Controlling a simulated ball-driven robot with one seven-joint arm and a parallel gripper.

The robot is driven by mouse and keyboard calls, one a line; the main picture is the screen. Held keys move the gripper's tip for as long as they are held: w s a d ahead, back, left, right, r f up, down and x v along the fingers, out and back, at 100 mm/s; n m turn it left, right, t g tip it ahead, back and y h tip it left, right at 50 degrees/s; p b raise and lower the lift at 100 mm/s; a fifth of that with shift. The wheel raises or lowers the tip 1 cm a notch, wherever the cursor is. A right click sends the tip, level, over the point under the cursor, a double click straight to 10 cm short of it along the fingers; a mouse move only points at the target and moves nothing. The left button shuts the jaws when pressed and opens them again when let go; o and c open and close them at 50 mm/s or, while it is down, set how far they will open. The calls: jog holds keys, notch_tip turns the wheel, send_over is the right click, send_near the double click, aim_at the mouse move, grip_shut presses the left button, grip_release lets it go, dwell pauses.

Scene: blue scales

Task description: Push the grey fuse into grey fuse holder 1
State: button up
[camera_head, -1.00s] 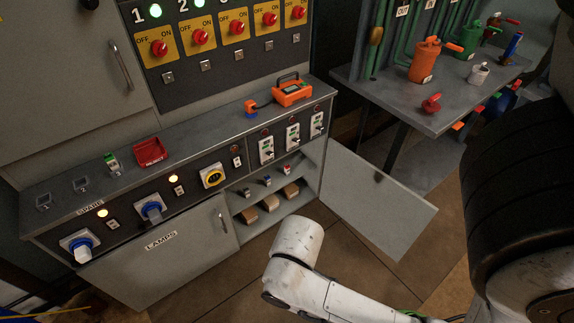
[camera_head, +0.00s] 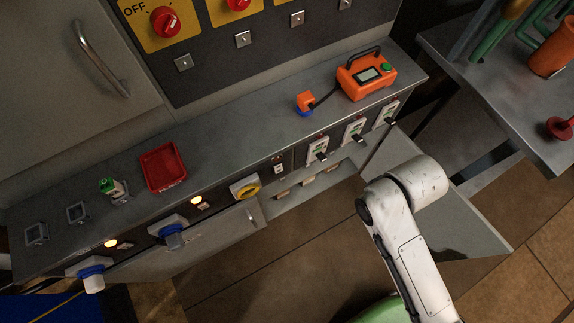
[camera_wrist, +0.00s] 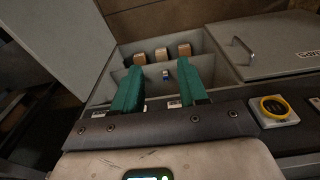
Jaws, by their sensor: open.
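My gripper (camera_wrist: 160,66) shows in the wrist view, its two teal fingers apart and nothing held. It is over the open cabinet under the counter. I cannot make out the grey fuse now; the fingers hide parts of the shelf. In the head view two grey, empty-looking sockets, one at the far left (camera_head: 36,234) and one beside it (camera_head: 77,212), sit on the counter. A third holder (camera_head: 112,190) carries a green-topped fuse. I cannot read which is grey fuse holder 1.
A red tray (camera_head: 163,167) and an orange device (camera_head: 366,76) with a cable sit on the counter (camera_head: 230,125). Brown blocks (camera_wrist: 162,54) lie in the cabinet. The open cabinet door (camera_wrist: 62,45) stands beside it. Blue and yellow (camera_head: 245,187) knobs protrude from the front.

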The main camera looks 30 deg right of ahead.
jog(key=shift+o, duration=1.5)
jog(key=w+a+f+t+b, duration=0.1)
jog(key=w+f+b, duration=0.4)
jog(key=f, duration=0.4)
jog(key=w+a+f+n+t+b, duration=0.1)
jog(key=w+a+f+b, duration=0.1)
jog(key=w+f+b, duration=0.4)
jog(key=w+a+f+t+y+b, duration=0.1)
jog(key=w+f+b, duration=0.5)
jog(key=f, duration=0.5)
jog(key=b, duration=0.2)
jog(key=shift+a+f+n+b, duration=0.35)
jog(key=shift+a+f+n, duration=0.05)
jog(key=w+a+f+t+b, duration=0.2)
jog(key=w+f, duration=0.3)
jog(key=w, duration=0.4)
jog(key=shift+w+a+f+n+b, duration=0.15)
jog(key=shift+a+n+b, duration=0.2)
jog(key=shift+b, duration=0.3)
jog(key=shift+d, duration=0.1)
jog(key=shift+b+x, duration=0.55)
jog(key=shift+x, duration=0.6)
